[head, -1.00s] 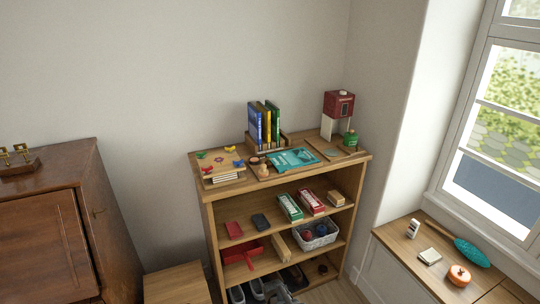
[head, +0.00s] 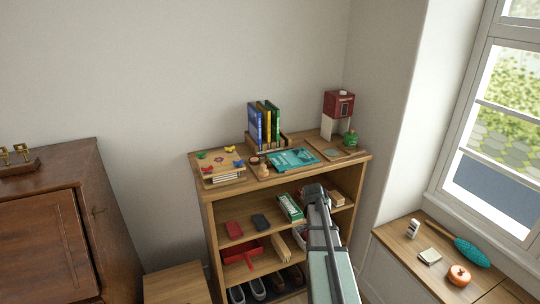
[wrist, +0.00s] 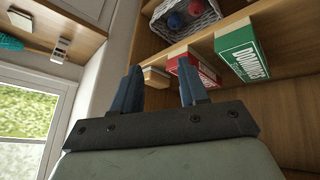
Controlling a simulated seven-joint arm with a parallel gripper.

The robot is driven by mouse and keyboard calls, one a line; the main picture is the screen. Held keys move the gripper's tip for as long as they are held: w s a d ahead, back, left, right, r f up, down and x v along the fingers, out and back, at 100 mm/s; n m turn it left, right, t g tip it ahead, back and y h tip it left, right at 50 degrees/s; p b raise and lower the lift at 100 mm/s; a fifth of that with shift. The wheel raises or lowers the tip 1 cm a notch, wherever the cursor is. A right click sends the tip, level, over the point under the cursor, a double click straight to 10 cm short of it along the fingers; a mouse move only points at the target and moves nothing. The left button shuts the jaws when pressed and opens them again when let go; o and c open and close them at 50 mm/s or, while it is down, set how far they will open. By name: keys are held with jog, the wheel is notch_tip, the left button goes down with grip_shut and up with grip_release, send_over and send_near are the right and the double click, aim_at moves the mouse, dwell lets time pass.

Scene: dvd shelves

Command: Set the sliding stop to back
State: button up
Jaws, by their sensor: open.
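A wooden book rack (head: 285,138) stands on top of the bookcase against the wall. It holds several upright books (head: 264,122) with blue, yellow and green spines. I cannot clearly make out a sliding stop on it at this size. My gripper (head: 315,190) is in front of the bookcase, below and to the right of the rack. In the wrist view my gripper (wrist: 160,80) has its two dark blue fingers apart with nothing held. The rack does not show in the wrist view.
The bookcase top (head: 210,190) also carries a teal book (head: 293,159), a red and white machine (head: 338,108) and a green jar (head: 350,138). A green box (wrist: 241,50), a red box (wrist: 193,77) and a basket (wrist: 183,18) are on shelves. A window bench (head: 395,240) stands right.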

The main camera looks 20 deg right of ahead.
jog(key=w+d+r+m+t+h, duration=0.1)
jog(key=d+r, duration=0.5)
jog(key=r, duration=0.3)
jog(key=w+d+r+m+h, duration=0.1)
jog(key=d+r, duration=0.4)
jog(key=r, duration=0.3)
notch_tip(320, 180, up, 17)
jog(key=n+y, duration=0.9)
jog(key=n, duration=0.5)
send_over(268, 162)
jog(key=s+d, duration=0.2)
jog(key=s, duration=0.3)
jog(key=shift+g, duration=0.3)
jog(key=x, duration=1.3)
jog(key=shift+d, duration=0.2)
jog(key=shift+c, duration=0.2)
grip_shut()
